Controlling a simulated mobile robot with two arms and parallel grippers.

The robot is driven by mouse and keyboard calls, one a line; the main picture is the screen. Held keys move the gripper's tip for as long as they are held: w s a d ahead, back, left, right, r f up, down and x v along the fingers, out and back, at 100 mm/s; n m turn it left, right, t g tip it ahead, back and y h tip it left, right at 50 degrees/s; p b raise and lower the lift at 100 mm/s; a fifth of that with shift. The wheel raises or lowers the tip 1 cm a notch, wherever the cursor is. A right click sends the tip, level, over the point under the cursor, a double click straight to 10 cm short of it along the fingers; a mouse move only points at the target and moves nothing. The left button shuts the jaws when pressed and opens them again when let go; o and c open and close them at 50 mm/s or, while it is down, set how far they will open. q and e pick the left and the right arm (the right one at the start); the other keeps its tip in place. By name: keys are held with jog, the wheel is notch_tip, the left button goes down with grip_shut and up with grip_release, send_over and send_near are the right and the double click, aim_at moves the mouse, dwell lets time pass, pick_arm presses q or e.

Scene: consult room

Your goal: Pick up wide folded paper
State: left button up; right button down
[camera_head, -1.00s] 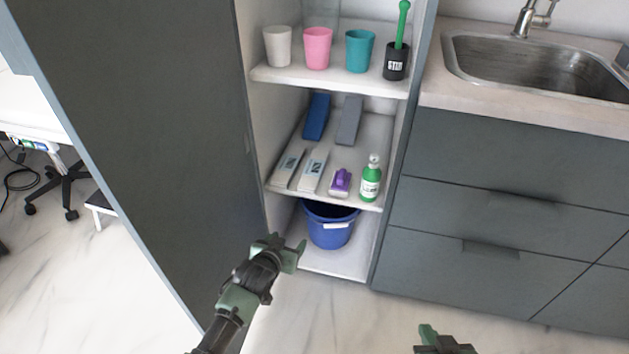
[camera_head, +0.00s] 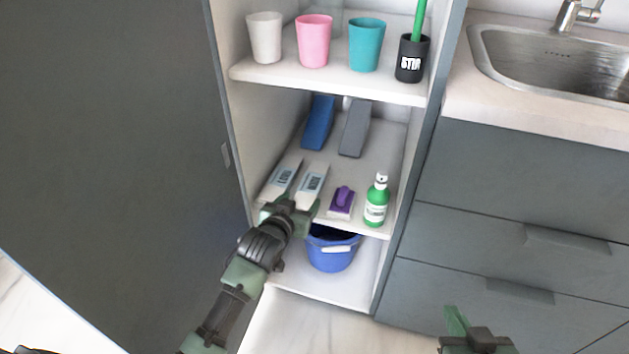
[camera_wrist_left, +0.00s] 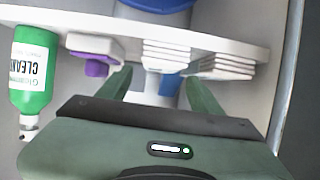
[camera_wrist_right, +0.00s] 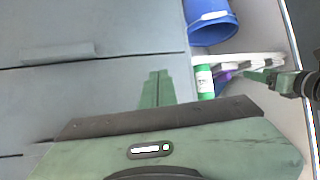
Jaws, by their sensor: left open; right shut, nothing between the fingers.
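Two white folded papers with dark printed labels lie side by side on the middle shelf. The right one (camera_head: 313,182) appears to be labelled WIDE, the left one (camera_head: 282,176) LONG, though the print is small. My left gripper (camera_head: 290,207) is open and empty at the shelf's front edge, just in front of the papers. In the left wrist view, the wide paper's layered front end (camera_wrist_left: 168,56) shows just beyond and between the open fingers (camera_wrist_left: 160,88), apart from them. The long paper (camera_wrist_left: 227,67) is to its right. My right gripper (camera_head: 457,322) is shut and empty, low before the drawers.
A purple-and-white item (camera_head: 342,201) and a green bottle (camera_head: 376,203) stand right of the papers. Blue (camera_head: 319,122) and grey (camera_head: 355,128) wedges lie behind. Cups fill the upper shelf (camera_head: 330,84); a blue bucket (camera_head: 333,252) is below. The open door (camera_head: 120,150) borders the left.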

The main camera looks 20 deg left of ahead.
aim_at(308, 190)
pick_arm(q)
jog(key=b+x, duration=0.1)
jog(key=x, duration=0.1)
jog(key=shift+w+f, duration=0.1)
jog(key=shift+w, duration=0.3)
jog(key=b+x, duration=0.2)
jog(key=x, duration=0.2)
jog(key=shift+w+a+b, duration=0.1)
jog(key=shift+w+b, duration=0.15)
jog(key=shift+b, duration=0.05)
jog(key=shift+w, duration=0.15)
jog(key=c, duration=1.1)
pick_arm(e)
jog(key=w+a+r+t+y, duration=0.1)
jog(key=r+t, duration=0.3)
jog(key=r, duration=0.4)
jog(key=w+a+r+t+y, duration=0.2)
jog(key=r+t, duration=0.3)
jog(key=r, duration=0.3)
jog(key=shift+w+t, duration=0.25)
jog(key=shift+t, duration=0.05)
